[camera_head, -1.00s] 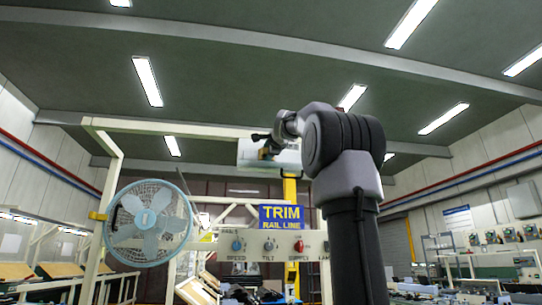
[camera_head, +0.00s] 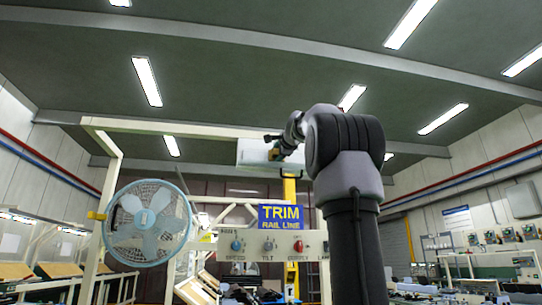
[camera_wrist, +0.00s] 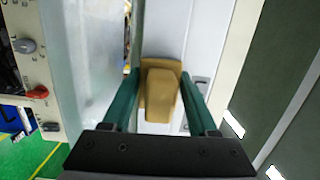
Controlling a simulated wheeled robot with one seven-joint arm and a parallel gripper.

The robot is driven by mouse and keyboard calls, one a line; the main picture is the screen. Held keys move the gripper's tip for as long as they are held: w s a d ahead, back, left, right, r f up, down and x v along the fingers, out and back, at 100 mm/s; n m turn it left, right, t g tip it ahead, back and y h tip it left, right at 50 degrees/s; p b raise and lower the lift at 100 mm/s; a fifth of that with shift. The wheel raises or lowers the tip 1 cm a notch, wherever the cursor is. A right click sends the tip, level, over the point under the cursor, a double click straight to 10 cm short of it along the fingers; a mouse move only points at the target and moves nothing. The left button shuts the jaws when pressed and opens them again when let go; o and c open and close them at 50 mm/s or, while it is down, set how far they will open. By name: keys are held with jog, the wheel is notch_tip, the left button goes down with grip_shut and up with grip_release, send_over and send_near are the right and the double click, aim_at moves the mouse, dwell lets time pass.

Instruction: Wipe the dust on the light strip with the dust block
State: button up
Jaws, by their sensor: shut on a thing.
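The tan dust block (camera_wrist: 160,90) sits between the green fingers of my gripper (camera_wrist: 160,78) in the wrist view. My gripper is shut on it. In the head view my gripper (camera_head: 274,146) is raised in front of the pale light strip (camera_head: 251,153), which hangs under the top beam of the frame. The light strip's white face (camera_wrist: 190,25) fills the middle of the wrist view behind the block. The block is at or very near this face; I cannot tell whether it touches. I cannot make out clear dust on the strip.
A blue-rimmed fan (camera_head: 147,222) is mounted on the frame at the left. A control panel (camera_head: 252,245) with knobs and a blue TRIM RAIL LINE sign (camera_head: 281,217) stand below the strip. The cream frame beam (camera_head: 170,127) runs above it.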

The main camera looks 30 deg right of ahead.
jog(key=shift+s+d, duration=0.7)
jog(key=shift+d, duration=1.7)
jog(key=shift+s+d, duration=0.7)
jog(key=shift+d, duration=1.7)
jog(key=shift+s+d, duration=0.7)
jog(key=shift+d, duration=1.7)
jog(key=shift+s+a, duration=0.3)
jog(key=shift+s, duration=0.65)
jog(key=shift+s+a, duration=0.3)
jog(key=shift+s, duration=0.7)
jog(key=shift+s+a, duration=0.3)
jog(key=shift+s, duration=0.65)
jog(key=shift+s, duration=0.1)
jog(key=shift+s+a, duration=0.2)
jog(key=shift+s, duration=0.5)
jog(key=shift+s+a, duration=0.2)
jog(key=shift+s, duration=0.45)
